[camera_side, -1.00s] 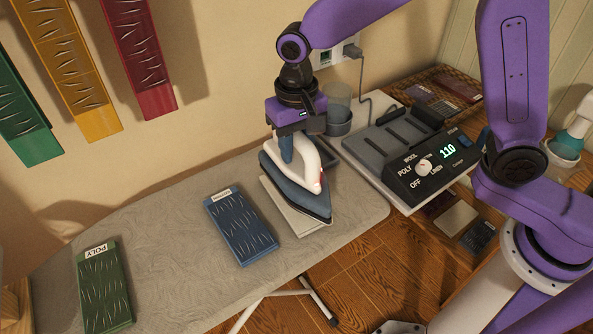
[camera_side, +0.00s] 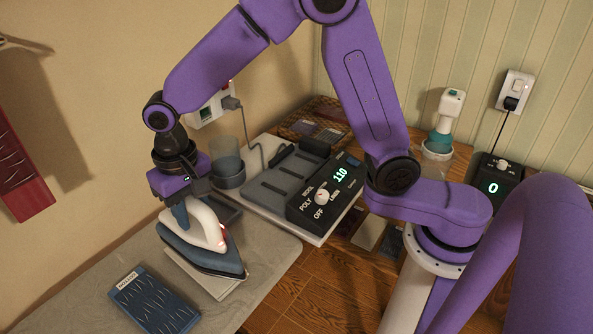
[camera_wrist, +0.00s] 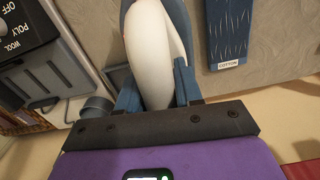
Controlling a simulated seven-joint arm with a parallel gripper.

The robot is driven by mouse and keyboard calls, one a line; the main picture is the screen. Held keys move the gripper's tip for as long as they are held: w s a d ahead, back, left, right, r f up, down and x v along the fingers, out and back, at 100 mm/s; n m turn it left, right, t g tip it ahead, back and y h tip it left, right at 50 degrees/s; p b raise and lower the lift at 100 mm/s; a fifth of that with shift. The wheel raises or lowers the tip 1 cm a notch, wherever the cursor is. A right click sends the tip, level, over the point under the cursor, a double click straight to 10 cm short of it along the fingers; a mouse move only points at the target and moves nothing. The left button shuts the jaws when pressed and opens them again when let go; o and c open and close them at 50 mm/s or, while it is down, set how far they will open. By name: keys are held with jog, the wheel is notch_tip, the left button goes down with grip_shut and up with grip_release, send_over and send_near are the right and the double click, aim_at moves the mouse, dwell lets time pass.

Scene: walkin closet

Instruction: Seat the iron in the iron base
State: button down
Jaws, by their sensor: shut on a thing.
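The iron (camera_side: 205,245) has a white body, a blue-grey soleplate and a red spot at one end. My gripper (camera_side: 180,208) is shut on its handle from above. In the wrist view my gripper's blue fingers (camera_wrist: 156,85) stand on either side of the white iron body (camera_wrist: 150,45). The iron is over a pale flat plate (camera_side: 215,288) on the ironing board; I cannot tell whether they touch. A grey grooved unit with a black dial panel (camera_side: 325,195), reading 110 and apparently the iron base, stands to the right, with nothing on its grooved top.
A blue cloth sample labelled COTTON (camera_side: 153,300) lies on the ironing board (camera_side: 262,250), left of the iron. A dark tray and a clear cup (camera_side: 226,155) stand behind the iron. A cable runs from the wall outlet (camera_side: 212,108). A second unit (camera_side: 492,185) reads 0.

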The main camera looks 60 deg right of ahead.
jog(key=shift+r, duration=0.15)
notch_tip(320, 180, up, 9)
jog(key=w+d+m, duration=0.2)
jog(key=d+m, duration=1.5)
jog(key=d, duration=1.9)
notch_tip(320, 180, down, 14)
jog(key=shift+a, duration=0.15)
dwell(1.1)
jog(key=c, duration=0.7)
grip_release()
jog(key=shift+o, duration=0.2)
